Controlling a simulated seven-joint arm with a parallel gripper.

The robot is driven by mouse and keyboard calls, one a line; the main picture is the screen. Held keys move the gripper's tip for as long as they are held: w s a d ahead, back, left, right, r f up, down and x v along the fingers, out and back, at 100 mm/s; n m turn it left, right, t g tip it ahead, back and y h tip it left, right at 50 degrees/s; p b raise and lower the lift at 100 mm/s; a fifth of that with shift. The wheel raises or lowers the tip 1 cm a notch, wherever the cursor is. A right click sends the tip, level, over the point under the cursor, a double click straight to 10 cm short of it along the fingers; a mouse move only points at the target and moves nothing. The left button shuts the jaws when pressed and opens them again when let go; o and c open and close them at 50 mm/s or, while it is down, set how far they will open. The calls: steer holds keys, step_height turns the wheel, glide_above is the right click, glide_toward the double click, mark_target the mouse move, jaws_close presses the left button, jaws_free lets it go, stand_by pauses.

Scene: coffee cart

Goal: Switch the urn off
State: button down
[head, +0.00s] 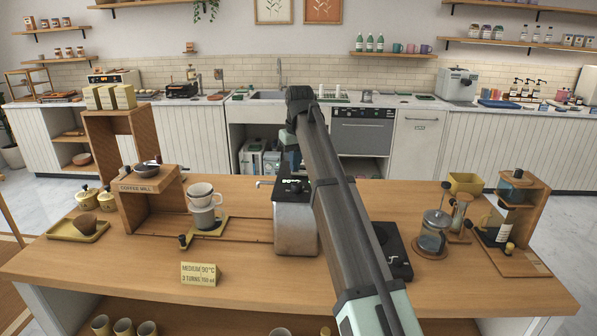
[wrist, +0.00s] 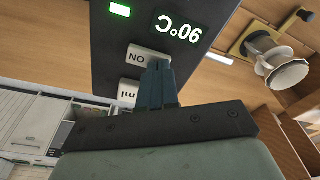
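The urn (head: 296,228) is a silver box with a black top and a spout at its left, standing mid-counter. In the wrist view its dark panel (wrist: 105,50) appears upside down, with a lit "90°C" display (wrist: 180,27) and a lit green lamp (wrist: 120,10). A pale key marked "ON" (wrist: 138,57) and a key marked "ml" (wrist: 127,92) sit below the display. My gripper (wrist: 158,66) is shut and empty, its fingertips at the edge of the "ON" key. I cannot tell whether they touch it. In the head view my arm hides part of the urn.
A wooden coffee mill (head: 150,185) and a dripper on a cup (head: 202,205) stand left of the urn. A black hob (head: 392,250), a glass press (head: 434,230) and a wooden stand (head: 518,225) are to the right. A sign (head: 201,273) stands in front.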

stand_by(0.3)
steer(key=shift+r, duration=3.45)
